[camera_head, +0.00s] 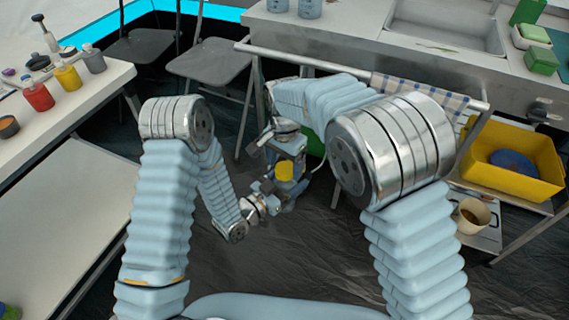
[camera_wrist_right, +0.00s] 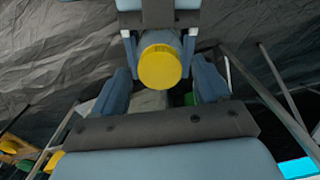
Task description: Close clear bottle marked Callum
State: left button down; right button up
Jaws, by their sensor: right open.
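A yellow cap (camera_head: 284,171) shows between my two grippers in the head view, above the dark floor. In the right wrist view the same yellow cap (camera_wrist_right: 160,66) faces the camera at the end of a pale bottle body (camera_wrist_right: 158,37). My left gripper (camera_wrist_right: 159,48) has a finger on either side of that body and appears shut on it. My right gripper (camera_wrist_right: 164,88) is open, its fingers wide apart just below the cap in that view. My grippers hide most of the bottle. No name can be read, and I cannot tell how firmly the cap sits.
A white table (camera_head: 85,85) at left carries red (camera_head: 38,96), yellow (camera_head: 67,77) and grey bottles. Folding chairs (camera_head: 212,62) stand behind. At right are a steel counter with a sink (camera_head: 445,28), a towel rail, a yellow tub (camera_head: 548,160) and a beige mug (camera_head: 472,215).

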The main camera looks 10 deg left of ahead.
jog(key=shift+r, duration=2)
jog(key=shift+c, duration=0.3)
jog(key=shift+r+n, duration=0.25)
jog(key=shift+n, duration=0.95)
jog(key=n, duration=0.2)
jog(key=r+n, duration=0.1)
jog(key=n, duration=0.4)
jog(key=r+n, duration=0.1)
jog(key=n, duration=0.1)
jog(key=shift+n, duration=0.3)
jog(key=n, duration=0.2)
jog(key=r+n, duration=0.1)
jog(key=n, duration=0.1)
jog(key=shift+f, duration=0.1)
jog(key=shift+f, duration=3.95)
